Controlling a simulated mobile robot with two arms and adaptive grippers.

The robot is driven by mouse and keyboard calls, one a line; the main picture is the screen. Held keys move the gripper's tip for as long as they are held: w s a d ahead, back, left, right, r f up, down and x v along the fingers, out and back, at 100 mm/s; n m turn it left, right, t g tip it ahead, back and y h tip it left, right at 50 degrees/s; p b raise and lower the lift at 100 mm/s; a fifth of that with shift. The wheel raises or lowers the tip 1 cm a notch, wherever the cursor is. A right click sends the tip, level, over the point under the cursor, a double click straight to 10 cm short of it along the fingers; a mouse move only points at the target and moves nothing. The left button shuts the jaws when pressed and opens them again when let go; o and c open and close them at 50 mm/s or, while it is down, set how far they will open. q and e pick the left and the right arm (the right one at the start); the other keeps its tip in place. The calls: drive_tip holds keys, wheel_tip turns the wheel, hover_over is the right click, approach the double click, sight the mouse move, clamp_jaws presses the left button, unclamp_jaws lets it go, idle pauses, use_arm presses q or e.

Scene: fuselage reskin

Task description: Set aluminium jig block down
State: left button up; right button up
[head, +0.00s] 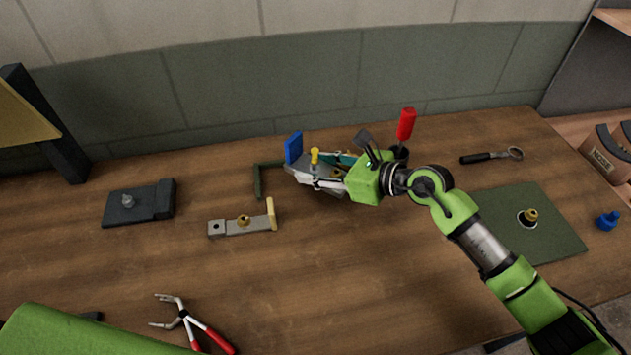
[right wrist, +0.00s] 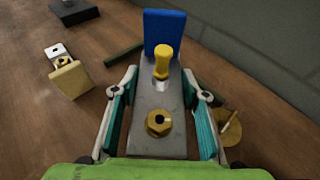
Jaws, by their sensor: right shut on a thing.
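The aluminium jig block (right wrist: 158,105) is a grey plate with a blue upright end, a yellow pin and a brass hex nut. My right gripper (head: 322,180) is shut on it, one finger along each long side, teal pads against it. In the head view, the block's blue end (head: 294,148) and yellow pin (head: 315,156) show beyond the fingers. The block looks level, at or just above the table; I cannot tell whether it touches. A dark green L-shaped strip (head: 257,180) lies just left of it. My left gripper is not in view.
A grey block with a yellow end (head: 240,224) and a dark block (head: 140,203) lie to the left. Pliers (head: 185,320) lie in front. A red-handled tool (head: 406,125) stands behind my right wrist. A green mat (head: 545,240) lies right. The front middle of the table is clear.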

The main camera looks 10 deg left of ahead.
drive_tip(key=f+b, duration=0.3)
drive_tip(key=shift+w+a+f, duration=0.1)
drive_tip(key=shift+w+a, duration=0.1)
drive_tip(key=shift+w, duration=0.05)
drive_tip(key=shift+f, duration=0.15)
drive_tip(key=shift+f+b, duration=0.25)
drive_tip(key=shift+b, duration=0.05)
drive_tip(key=o, duration=1.5)
drive_tip(key=shift+d, duration=0.1)
